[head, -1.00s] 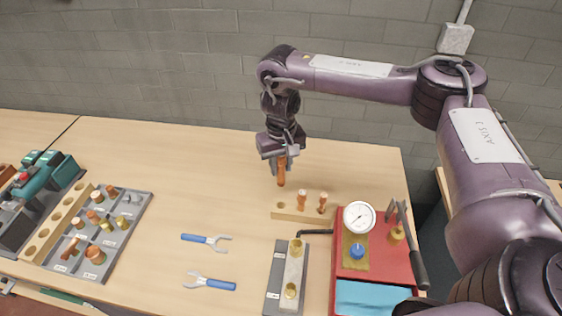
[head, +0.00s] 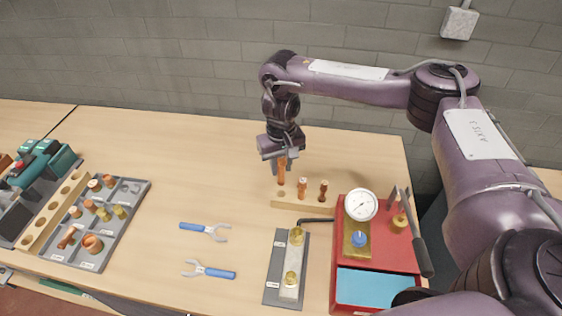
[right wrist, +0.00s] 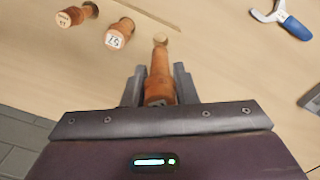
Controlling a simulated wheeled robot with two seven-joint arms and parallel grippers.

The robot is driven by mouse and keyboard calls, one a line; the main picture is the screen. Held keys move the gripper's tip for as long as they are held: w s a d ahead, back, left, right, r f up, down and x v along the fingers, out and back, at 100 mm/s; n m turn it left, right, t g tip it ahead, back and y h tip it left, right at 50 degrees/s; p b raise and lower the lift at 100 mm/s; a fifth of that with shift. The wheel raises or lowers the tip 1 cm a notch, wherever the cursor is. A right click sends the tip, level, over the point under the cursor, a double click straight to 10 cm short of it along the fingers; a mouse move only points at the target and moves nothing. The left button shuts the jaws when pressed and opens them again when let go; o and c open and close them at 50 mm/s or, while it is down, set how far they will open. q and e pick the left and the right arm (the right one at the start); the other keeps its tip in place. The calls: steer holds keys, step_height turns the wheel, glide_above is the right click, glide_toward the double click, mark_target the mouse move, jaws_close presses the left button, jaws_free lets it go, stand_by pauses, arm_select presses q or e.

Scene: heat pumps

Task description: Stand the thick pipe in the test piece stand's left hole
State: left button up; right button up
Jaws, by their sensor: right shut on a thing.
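My right gripper (head: 281,160) is shut on a copper-coloured pipe (head: 281,174), the thick pipe, and holds it upright over the left end of the wooden test piece stand (head: 288,203). Two other copper pieces stand in the stand to the right: a middle one (head: 302,187) and a right one (head: 323,188). In the right wrist view the pipe (right wrist: 160,75) sits between the fingers (right wrist: 160,88). My left gripper is out of view.
A red gauge unit (head: 375,262) stands right of the stand. A grey plate with brass fittings (head: 273,270) lies in front. Two blue-handled tools (head: 195,227) (head: 218,273) lie left of it. A grey tray of parts (head: 127,217) is far left.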

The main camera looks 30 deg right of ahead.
mark_target(281, 183)
steer(key=shift+f+b, duration=0.7)
steer(key=shift+f, duration=1.2)
steer(key=shift+f+b, duration=1.05)
steer(key=shift+f, duration=1.45)
steer(key=o, duration=1.1)
steer(key=shift+c, duration=0.2)
steer(key=shift+r, duration=0.6)
step_height(281, 183, up, 7)
steer(key=shift+f, duration=0.1)
